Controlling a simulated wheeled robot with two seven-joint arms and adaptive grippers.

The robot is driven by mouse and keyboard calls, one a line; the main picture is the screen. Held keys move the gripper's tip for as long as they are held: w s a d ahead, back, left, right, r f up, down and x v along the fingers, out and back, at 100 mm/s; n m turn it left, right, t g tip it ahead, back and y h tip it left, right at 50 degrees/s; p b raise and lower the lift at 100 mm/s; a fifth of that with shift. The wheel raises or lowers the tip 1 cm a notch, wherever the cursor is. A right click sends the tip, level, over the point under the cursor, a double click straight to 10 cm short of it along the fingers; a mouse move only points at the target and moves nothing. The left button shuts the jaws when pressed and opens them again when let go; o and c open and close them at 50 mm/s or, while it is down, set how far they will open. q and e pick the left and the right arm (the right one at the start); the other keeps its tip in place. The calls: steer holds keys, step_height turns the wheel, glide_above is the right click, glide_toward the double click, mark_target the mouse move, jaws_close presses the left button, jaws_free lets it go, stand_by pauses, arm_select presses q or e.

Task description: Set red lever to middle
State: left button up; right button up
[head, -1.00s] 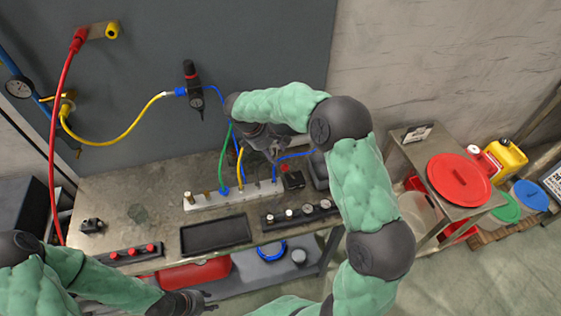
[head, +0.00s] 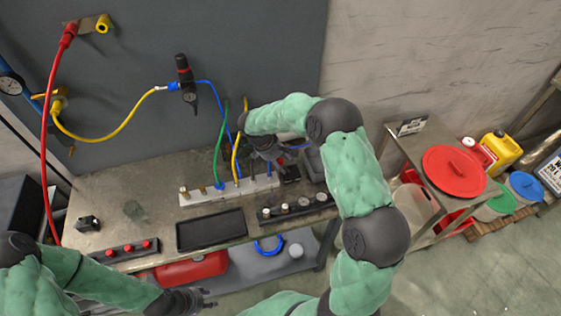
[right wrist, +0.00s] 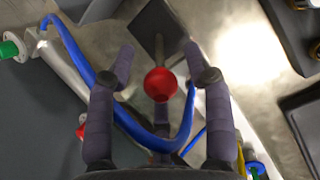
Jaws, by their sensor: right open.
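The red lever's round red knob (right wrist: 160,84) is in the right wrist view, on a short shaft rising from a dark square base. That black base (head: 291,175) shows in the head view on the bench, right of the white strip. My right gripper (right wrist: 158,72) is open, with fingers on both sides of the knob and visible gaps between. In the head view my right gripper (head: 274,157) is just above and left of the base. My left gripper (head: 200,298) is low in front of the bench, away from the lever; its jaws are too small to read.
A blue hose (right wrist: 133,125) loops close under the knob in the right wrist view. Green, yellow and blue hoses plug into the white strip (head: 230,190). A black tray (head: 211,230) and a block of white knobs (head: 296,208) lie along the bench front.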

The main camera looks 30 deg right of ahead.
jaws_close()
steer(key=shift+s+d+r+y+p, duration=0.1)
steer(key=shift+d+r+y+p, duration=0.25)
steer(key=shift+p, duration=0.25)
steer(key=shift+s+d+r+y+p, duration=0.15)
steer(key=shift+d+y+p, duration=0.45)
steer(key=shift+p, duration=0.25)
steer(key=shift+d+t+y, duration=0.25)
steer(key=shift+d+t, duration=0.05)
steer(key=shift+s+d, duration=0.2)
steer(key=shift+d, duration=0.5)
jaws_free()
